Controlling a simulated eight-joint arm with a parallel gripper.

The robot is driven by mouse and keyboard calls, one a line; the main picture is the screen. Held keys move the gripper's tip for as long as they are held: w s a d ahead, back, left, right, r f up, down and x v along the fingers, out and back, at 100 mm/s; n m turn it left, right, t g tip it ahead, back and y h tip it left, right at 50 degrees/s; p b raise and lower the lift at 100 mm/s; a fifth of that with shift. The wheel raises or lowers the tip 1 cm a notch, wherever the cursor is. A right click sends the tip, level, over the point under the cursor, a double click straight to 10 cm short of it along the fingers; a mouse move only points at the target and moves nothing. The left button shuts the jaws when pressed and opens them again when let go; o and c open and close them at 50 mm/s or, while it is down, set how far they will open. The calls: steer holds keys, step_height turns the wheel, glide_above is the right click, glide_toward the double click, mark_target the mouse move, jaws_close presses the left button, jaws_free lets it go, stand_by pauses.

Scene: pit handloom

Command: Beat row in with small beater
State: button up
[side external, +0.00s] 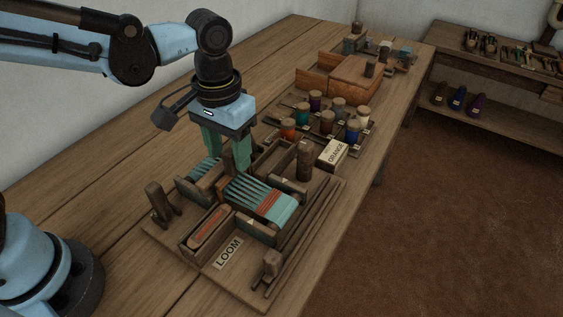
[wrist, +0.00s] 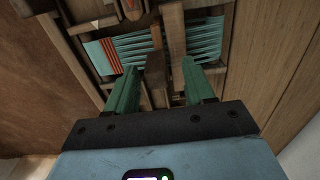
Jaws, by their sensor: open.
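The loom (side external: 228,254) is a labelled wooden frame on the bench. Its teal warp threads (side external: 250,191) run to a cloth (side external: 279,207) with red-orange rows; the rows (wrist: 112,55) and threads (wrist: 204,42) also show in the wrist view. My gripper (side external: 227,160) points down over the back of the loom, its green jaws open. In the wrist view my gripper (wrist: 158,76) has a wooden upright piece (wrist: 157,68) between its fingers, with gaps at both sides. This may be the small beater's handle; its lower part is hidden.
A shuttle-like piece (side external: 209,228) lies in a front tray. Several coloured spools (side external: 289,129) stand behind.

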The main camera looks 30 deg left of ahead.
steer(key=shift+r, duration=2.4)
steer(key=s+a+f+t, duration=0.2)
steer(key=a+t, duration=0.5)
steer(key=a, duration=0.6)
steer(key=shift+s+a, duration=0.3)
steer(key=shift+s, duration=0.2)
